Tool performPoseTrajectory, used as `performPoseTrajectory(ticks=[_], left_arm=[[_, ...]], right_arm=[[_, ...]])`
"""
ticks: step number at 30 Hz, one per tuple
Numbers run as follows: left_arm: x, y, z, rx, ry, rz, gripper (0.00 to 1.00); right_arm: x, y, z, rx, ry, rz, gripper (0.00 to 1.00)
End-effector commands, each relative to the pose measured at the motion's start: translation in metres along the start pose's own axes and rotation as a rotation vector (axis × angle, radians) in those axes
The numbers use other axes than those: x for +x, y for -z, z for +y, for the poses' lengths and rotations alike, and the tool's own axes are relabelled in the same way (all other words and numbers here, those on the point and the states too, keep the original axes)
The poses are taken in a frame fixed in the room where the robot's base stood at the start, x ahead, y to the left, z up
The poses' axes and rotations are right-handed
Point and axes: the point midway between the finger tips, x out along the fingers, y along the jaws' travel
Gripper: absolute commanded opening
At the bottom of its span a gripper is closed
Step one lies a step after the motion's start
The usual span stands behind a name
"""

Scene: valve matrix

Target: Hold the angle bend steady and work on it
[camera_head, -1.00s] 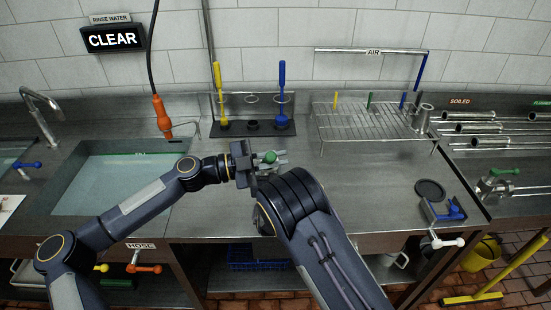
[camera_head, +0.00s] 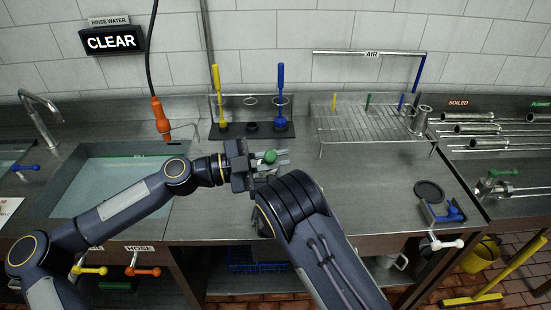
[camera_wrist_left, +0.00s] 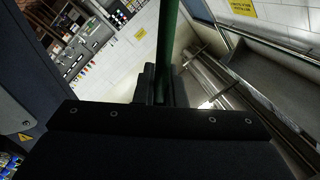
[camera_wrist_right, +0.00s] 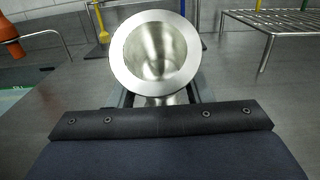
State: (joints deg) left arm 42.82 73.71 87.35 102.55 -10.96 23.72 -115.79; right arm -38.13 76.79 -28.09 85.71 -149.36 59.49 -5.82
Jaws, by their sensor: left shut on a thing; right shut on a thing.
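My left gripper (camera_head: 262,165) is shut on a green brush, with its round green end (camera_head: 270,156) showing beside the jaws in the head view. In the left wrist view the green handle (camera_wrist_left: 169,45) runs up from between the fingers (camera_wrist_left: 160,88). My right gripper (camera_wrist_right: 158,98) is shut on the angle bend (camera_wrist_right: 155,55), a shiny steel pipe piece whose round open mouth faces the right wrist camera. The visible mouth looks empty. In the head view my right forearm hides most of the bend, so I cannot tell whether the brush touches it.
A rack at the back holds a yellow brush (camera_head: 217,90) and a blue brush (camera_head: 281,95). A wire drying rack (camera_head: 370,125) stands to the right, and a sink of water (camera_head: 110,185) lies to the left. The right counter is mostly clear around a dark disc (camera_head: 428,190).

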Motion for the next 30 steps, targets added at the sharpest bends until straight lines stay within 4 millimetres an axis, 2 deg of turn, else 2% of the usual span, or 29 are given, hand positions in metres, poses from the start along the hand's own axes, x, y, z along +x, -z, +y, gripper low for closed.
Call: performPoseTrajectory(ticks=[14,15,20,21,30], left_arm=[[-0.0003,0.0026,-0.0006,0.000,0.001,0.000,0.00],[-0.0003,0.0026,-0.0005,0.000,0.001,0.000,0.00],[-0.0003,0.0025,-0.0005,0.000,0.001,0.000,0.00],[-0.0003,0.0025,-0.0005,0.000,0.001,0.000,0.00],[-0.0003,0.0025,-0.0005,0.000,0.001,0.000,0.00]], right_arm=[[0.0002,-0.0009,0.0001,0.000,0.000,-0.002,0.11],[0.0002,-0.0009,0.0002,0.000,0.000,-0.002,0.47],[0.0002,-0.0007,0.0001,0.000,0.000,-0.002,0.68],[0.0001,-0.0007,0.0001,0.000,0.000,-0.001,0.71],[-0.0023,-0.0003,0.0003,0.000,0.000,0.000,0.71]])
